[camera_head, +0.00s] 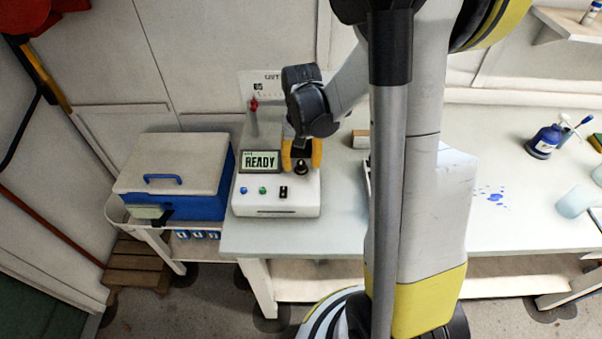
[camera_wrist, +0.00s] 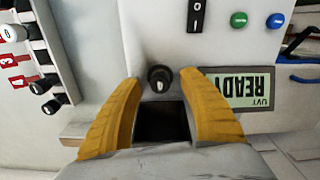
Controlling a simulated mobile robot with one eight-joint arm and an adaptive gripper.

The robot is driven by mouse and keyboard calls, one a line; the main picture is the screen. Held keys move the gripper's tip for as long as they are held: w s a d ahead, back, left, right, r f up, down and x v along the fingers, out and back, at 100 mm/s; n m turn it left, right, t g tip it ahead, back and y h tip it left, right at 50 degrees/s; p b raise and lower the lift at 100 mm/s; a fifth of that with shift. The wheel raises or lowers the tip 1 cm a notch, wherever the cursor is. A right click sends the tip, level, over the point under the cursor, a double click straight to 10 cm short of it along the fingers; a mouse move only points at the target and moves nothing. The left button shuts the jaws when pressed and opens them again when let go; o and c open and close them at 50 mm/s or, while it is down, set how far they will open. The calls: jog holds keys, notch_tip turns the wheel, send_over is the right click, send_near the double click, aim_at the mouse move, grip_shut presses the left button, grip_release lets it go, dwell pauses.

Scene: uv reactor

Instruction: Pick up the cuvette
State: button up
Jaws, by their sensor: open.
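My gripper (camera_head: 301,161) is open above the front of the white UV device (camera_head: 248,204). In the wrist view its two yellow fingers (camera_wrist: 160,82) stand apart with nothing gripped. A small dark round piece with a pale mark (camera_wrist: 160,77) lies between the fingertips, apart from both; it also shows just below the fingers in the head view (camera_head: 301,168). I cannot tell whether it is a knob or a cap. I cannot make out a clear cuvette for certain. A dark square recess (camera_wrist: 160,122) shows between the fingers.
The device's display (camera_head: 259,161) reads READY. A rack with several black-capped pieces (camera_wrist: 38,85) is at the left of the wrist view. A blue box with a pale lid (camera_head: 172,160) stands left of the device. A blue bottle (camera_head: 545,140) stands far right on the bench (camera_head: 270,235).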

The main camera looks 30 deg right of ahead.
jog(key=shift+f, duration=0.6)
grip_shut()
jog(key=shift+r, duration=0.1)
jog(key=shift+r, duration=0.1)
